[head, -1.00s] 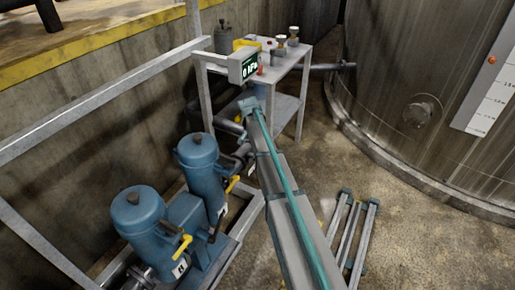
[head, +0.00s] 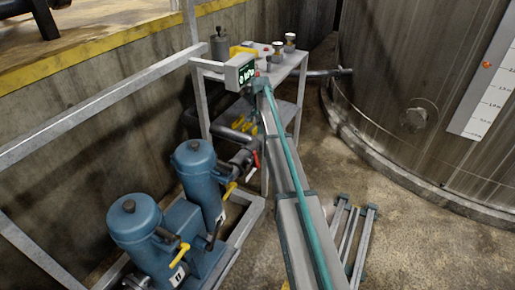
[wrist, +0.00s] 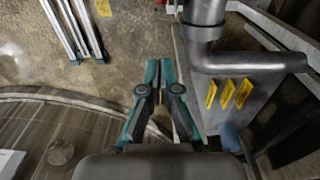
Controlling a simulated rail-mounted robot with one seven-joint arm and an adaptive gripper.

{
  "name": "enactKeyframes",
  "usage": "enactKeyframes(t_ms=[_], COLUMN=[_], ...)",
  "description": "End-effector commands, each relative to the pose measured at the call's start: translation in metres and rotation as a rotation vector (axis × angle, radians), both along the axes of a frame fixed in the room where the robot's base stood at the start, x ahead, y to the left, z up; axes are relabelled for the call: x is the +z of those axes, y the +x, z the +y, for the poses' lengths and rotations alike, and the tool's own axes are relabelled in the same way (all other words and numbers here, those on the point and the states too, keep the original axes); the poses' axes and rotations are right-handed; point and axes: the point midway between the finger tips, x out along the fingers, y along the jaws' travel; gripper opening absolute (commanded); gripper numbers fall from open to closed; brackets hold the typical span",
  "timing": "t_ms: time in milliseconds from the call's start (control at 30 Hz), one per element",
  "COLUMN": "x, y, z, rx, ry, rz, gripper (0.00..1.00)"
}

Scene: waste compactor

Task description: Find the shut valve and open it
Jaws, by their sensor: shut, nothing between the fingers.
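Two blue pump-like vessels (head: 197,180) stand at the lower left in the head view. One yellow valve handle (head: 180,252) sits by the nearer vessel and another (head: 230,189) by the farther one. A red handle (head: 256,159) stands on the grey pipework behind them. Which valve is shut I cannot tell. In the wrist view my gripper (wrist: 156,82) is shut and empty, its fingers together, left of a thick grey pipe (wrist: 205,40) and apart from it. In the head view the arm's end reaches near the display box, and the fingers are hard to make out.
A small display box (head: 239,71) hangs on the grey frame. A metal table (head: 283,76) carries small items, with yellow pieces (head: 241,124) on its lower shelf. A large steel tank (head: 415,75) stands right. Grey bars (head: 352,235) lie on the floor.

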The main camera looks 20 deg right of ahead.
Motion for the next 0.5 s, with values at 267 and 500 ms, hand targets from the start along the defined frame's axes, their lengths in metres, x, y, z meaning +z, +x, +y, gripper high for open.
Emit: enactKeyframes(t_ms=[267, 500], x=[-0.016, -0.060], y=[0.005, 0.005], z=[-0.008, -0.008], rx=[0.003, 0.003], ry=[0.026, 0.026], rz=[0.023, 0.022], gripper=[0.00, 0.00])
